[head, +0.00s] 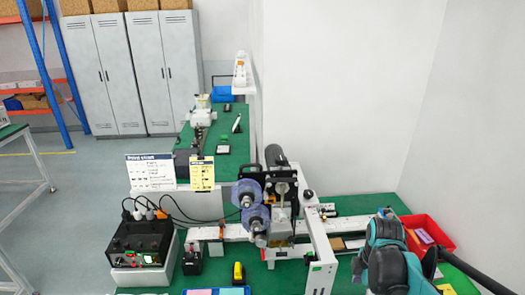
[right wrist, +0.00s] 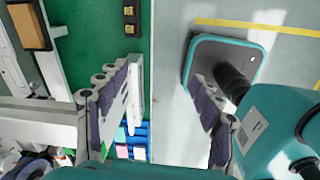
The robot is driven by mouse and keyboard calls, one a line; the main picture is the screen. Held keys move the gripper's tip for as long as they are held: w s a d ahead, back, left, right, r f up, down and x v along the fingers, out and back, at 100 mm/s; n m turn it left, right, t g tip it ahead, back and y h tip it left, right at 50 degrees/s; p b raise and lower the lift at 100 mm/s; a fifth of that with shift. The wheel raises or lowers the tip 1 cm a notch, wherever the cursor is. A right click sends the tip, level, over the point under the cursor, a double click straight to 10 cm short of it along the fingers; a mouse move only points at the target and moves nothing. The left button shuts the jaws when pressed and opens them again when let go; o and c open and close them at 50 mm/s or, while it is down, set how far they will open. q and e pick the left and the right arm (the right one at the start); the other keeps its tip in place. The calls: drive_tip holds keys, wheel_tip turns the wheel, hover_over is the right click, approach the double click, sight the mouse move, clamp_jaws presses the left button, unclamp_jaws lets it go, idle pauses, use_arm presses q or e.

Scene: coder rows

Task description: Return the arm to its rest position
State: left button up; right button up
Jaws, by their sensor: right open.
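My right arm (head: 385,258), teal and dark grey, comes in at the bottom right of the head view, over the right end of the green bench. Its gripper cannot be made out there. In the right wrist view my right gripper (right wrist: 168,82) is open, its two grey padded fingers wide apart with nothing between them. Below it are the green bench's edge and the grey floor. My left arm and gripper are not in view.
A coder machine (head: 275,215) with blue reels stands on the bench (head: 350,205). A red bin (head: 430,232) lies close to my right arm. A white upright panel (head: 320,258) stands left of the arm. A black power unit (head: 142,240) is at the left. White walls close off the right.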

drive_tip(key=s+a+m+t+b, duration=0.3)
drive_tip(key=s+a+m+t, duration=0.3)
drive_tip(key=m, duration=1)
drive_tip(key=s+a, duration=0.3)
drive_tip(key=s, duration=0.1)
drive_tip(key=shift+s+a+m+b, duration=0.15)
drive_tip(key=shift+s+m+b, duration=0.1)
drive_tip(key=shift+m+b, duration=0.15)
drive_tip(key=shift+c, duration=0.3)
